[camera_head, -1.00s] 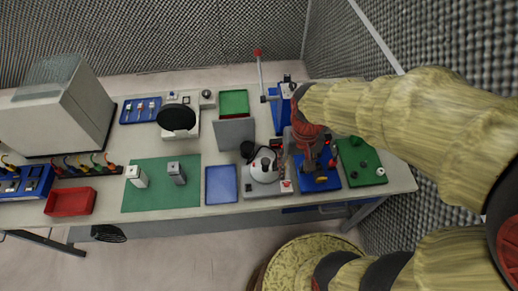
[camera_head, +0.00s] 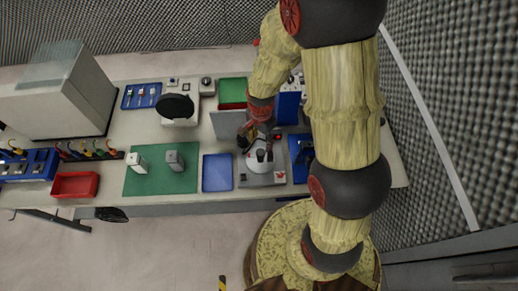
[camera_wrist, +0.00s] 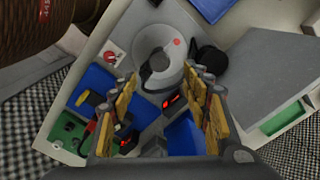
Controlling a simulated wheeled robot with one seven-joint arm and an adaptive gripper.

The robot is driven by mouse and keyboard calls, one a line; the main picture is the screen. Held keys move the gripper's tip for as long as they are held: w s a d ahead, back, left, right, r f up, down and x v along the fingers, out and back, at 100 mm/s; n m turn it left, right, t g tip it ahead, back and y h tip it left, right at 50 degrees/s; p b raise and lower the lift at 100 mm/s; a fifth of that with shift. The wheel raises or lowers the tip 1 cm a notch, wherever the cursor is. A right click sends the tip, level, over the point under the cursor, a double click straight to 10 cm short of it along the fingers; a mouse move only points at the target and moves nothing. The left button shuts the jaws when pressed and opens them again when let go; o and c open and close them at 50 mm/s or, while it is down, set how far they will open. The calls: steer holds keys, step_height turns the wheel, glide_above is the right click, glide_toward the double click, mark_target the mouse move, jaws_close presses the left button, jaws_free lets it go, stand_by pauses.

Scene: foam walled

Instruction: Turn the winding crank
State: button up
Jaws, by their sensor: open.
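A device with a grey base (camera_head: 262,179) and a round white body (camera_head: 260,162) stands near the table's front edge, right of the blue mat. In the wrist view its pale, ring-like round body (camera_wrist: 160,55) carries a red spot, with a black round part (camera_wrist: 208,62) beside it. I cannot make out clearly which part is the crank handle. My gripper (camera_head: 250,139) is over the back of this device, partly hidden by my arm. In the wrist view my gripper (camera_wrist: 166,92) is open and empty, its yellow-padded fingers apart just short of the round body.
A grey upright panel (camera_head: 226,124) stands close behind and left of the device. A blue fixture (camera_head: 288,107) is at its back right, a blue tray (camera_head: 299,150) at its right.

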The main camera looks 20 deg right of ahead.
mark_target(261, 152)
steer(key=shift+f, duration=3.9)
steer(key=shift+c, duration=1.2)
steer(key=c, duration=0.9)
steer(key=shift+n, duration=0.4)
